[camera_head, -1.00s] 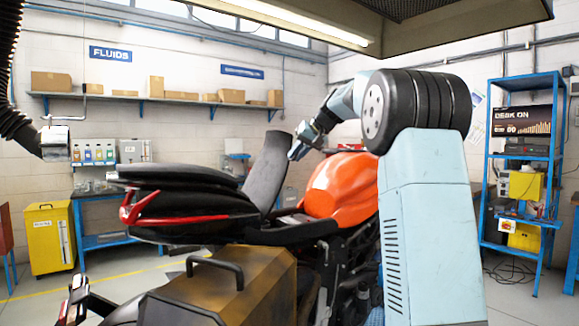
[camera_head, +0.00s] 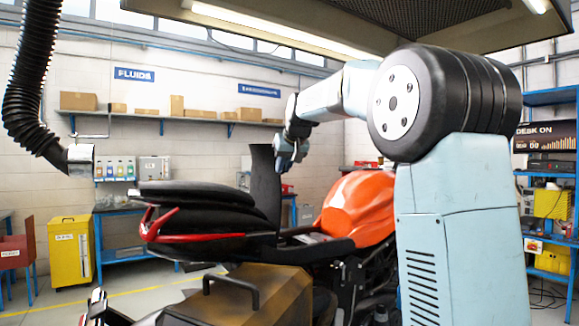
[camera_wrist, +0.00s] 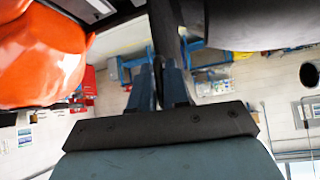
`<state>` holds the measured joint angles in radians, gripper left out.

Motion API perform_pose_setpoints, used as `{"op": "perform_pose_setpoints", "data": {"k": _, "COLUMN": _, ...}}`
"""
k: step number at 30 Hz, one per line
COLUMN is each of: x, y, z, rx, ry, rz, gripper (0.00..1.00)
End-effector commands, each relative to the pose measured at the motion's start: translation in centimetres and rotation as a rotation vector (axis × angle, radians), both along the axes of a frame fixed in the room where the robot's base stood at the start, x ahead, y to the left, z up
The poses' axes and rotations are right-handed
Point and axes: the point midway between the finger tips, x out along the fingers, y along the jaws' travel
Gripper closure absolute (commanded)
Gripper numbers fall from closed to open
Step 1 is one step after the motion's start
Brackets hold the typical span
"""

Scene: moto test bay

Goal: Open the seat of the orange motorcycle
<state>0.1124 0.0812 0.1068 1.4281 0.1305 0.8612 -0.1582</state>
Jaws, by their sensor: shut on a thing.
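The orange motorcycle (camera_head: 358,205) stands in front of me, its tail to the left. Its black rider seat (camera_head: 266,188) is raised and stands nearly upright between the orange tank and the tail pad (camera_head: 205,194). My gripper (camera_head: 284,163) is at the upper right edge of the raised seat. In the wrist view, the fingers of my gripper (camera_wrist: 160,80) are closed on the dark seat edge (camera_wrist: 164,25). The orange tank also shows at the left of that view (camera_wrist: 42,62). The fingertips are partly hidden in the head view.
A brown case with a handle (camera_head: 240,298) sits in the near foreground. A black hose (camera_head: 30,90) hangs at the left. A low lamp hood (camera_head: 290,35) is above my arm. A yellow cabinet (camera_head: 70,252) and blue shelves (camera_head: 548,190) stand farther back.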

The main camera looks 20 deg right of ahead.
Motion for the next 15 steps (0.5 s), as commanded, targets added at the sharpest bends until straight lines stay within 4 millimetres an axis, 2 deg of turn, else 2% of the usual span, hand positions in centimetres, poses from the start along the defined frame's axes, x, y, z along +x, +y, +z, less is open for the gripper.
{"op": "perform_pose_setpoints", "data": {"k": 1, "x": 0.05, "y": -0.36, "z": -0.73, "rx": -0.004, "ry": 0.015, "rz": -0.003, "gripper": 1.00}}
{"op": "perform_pose_setpoints", "data": {"k": 7, "x": 0.09, "y": -0.48, "z": -0.77, "rx": -0.004, "ry": 0.016, "rz": -0.004, "gripper": 1.00}}
{"op": "perform_pose_setpoints", "data": {"k": 8, "x": 0.09, "y": -0.50, "z": -0.77, "rx": -0.004, "ry": 0.016, "rz": -0.004, "gripper": 0.84}}
{"op": "perform_pose_setpoints", "data": {"k": 13, "x": 0.10, "y": -0.47, "z": -0.57, "rx": -0.002, "ry": 0.011, "rz": -0.005, "gripper": 0.68}}
{"op": "perform_pose_setpoints", "data": {"k": 15, "x": 0.08, "y": -0.43, "z": -0.46, "rx": -0.002, "ry": 0.009, "rz": -0.005, "gripper": 0.68}}
